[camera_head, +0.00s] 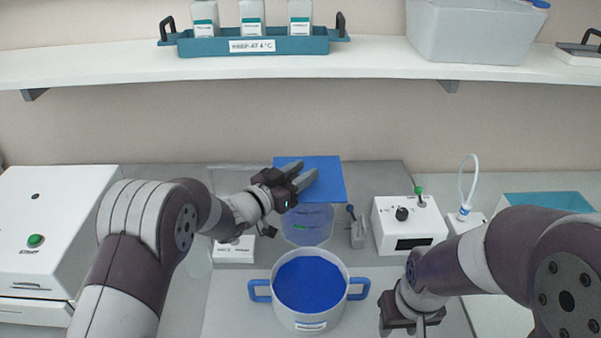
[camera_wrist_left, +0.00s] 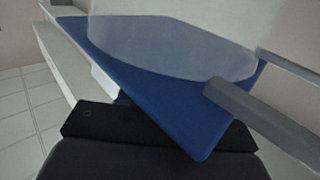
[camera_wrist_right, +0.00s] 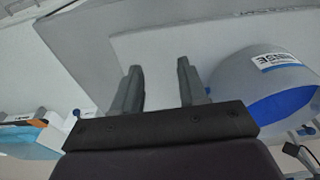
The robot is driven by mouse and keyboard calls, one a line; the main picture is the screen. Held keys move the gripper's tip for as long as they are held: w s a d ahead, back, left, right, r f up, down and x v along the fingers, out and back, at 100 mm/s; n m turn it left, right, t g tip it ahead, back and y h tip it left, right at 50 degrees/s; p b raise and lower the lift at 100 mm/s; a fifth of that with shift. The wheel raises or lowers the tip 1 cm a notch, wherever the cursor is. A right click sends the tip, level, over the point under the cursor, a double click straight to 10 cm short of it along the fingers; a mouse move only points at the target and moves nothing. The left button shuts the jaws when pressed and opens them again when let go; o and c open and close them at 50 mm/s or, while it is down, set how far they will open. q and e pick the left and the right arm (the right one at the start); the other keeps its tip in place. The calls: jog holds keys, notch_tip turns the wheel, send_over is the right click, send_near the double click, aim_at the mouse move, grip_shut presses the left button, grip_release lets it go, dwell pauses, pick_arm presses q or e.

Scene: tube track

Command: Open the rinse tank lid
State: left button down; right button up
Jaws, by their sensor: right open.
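The rinse tank (camera_head: 273,301) is a round white pot with two blue handles, standing at front centre. A flat blue surface (camera_head: 309,284) shows inside its white rim; I cannot tell whether it is liquid or a cover. The labelled tank also shows in the right wrist view (camera_wrist_right: 238,77). A clear round piece (camera_head: 307,225) stands behind the tank; I cannot tell if it is a lid or a vessel. My right gripper (camera_wrist_right: 157,83) is open and empty, low, right of the tank.
A white box with a black knob (camera_head: 408,238) stands right of centre, with a small grey stand (camera_head: 357,234) beside it. A white machine (camera_head: 45,225) is at left. A shelf (camera_head: 380,67) with a teal bottle tray (camera_head: 255,47) runs above.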

jog(key=shift+r+p, duration=0.6)
jog(key=shift+p, duration=0.05)
pick_arm(q)
jog(key=a, duration=1.5)
jog(key=shift+a, duration=0.1)
jog(key=c, duration=0.9)
grip_release()
jog(key=shift+o, duration=0.2)
jog(key=b+v, duration=0.1)
jog(key=v, duration=1.1)
jog(key=shift+s+a+b, duration=0.25)
jog(key=shift+b, duration=0.15)
pick_arm(e)
jog(key=shift+f, duration=0.9)
